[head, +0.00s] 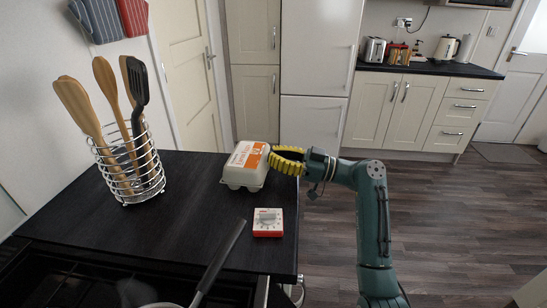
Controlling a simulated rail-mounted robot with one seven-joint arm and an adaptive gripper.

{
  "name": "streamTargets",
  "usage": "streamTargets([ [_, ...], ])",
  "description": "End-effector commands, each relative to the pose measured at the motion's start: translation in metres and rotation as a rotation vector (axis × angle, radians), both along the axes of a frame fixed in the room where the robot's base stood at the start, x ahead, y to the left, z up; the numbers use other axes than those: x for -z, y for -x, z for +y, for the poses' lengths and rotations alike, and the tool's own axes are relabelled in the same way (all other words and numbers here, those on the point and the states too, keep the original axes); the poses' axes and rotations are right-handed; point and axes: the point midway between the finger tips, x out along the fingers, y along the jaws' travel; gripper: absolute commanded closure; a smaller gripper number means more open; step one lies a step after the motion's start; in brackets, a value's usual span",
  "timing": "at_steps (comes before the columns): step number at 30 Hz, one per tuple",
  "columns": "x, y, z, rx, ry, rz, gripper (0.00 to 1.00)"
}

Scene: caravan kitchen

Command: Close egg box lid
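The egg box (245,171) is a pale carton near the right back edge of the dark worktop. Its lid (247,154), with an orange and white label, looks down over the base; whether it is fully shut I cannot tell. My gripper (271,157) has yellow ribbed fingers and is at the right side of the box, roughly level with the lid. The fingertips are at or very near the box's right edge; I cannot tell whether they touch it. The gap between the fingers is not clear, and the side of the box behind them is partly hidden.
A red and white kitchen timer (268,222) sits in front of the box. A wire holder (129,166) with wooden and black utensils stands at left. A pan handle (219,262) sticks up from the hob at the front. The worktop (190,205) between them is clear.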

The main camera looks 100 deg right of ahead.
Motion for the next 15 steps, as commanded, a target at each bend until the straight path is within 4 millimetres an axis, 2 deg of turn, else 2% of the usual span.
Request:
streamTargets([
  [9, -0.004, -0.001, 0.0, -0.002, 0.002, 0.001, 1.0],
  [11, -0.012, -0.002, 0.0, -0.003, 0.003, 0.001, 1.0],
  [15, -0.043, -0.007, 0.002, -0.013, 0.006, 0.002, 1.0],
])
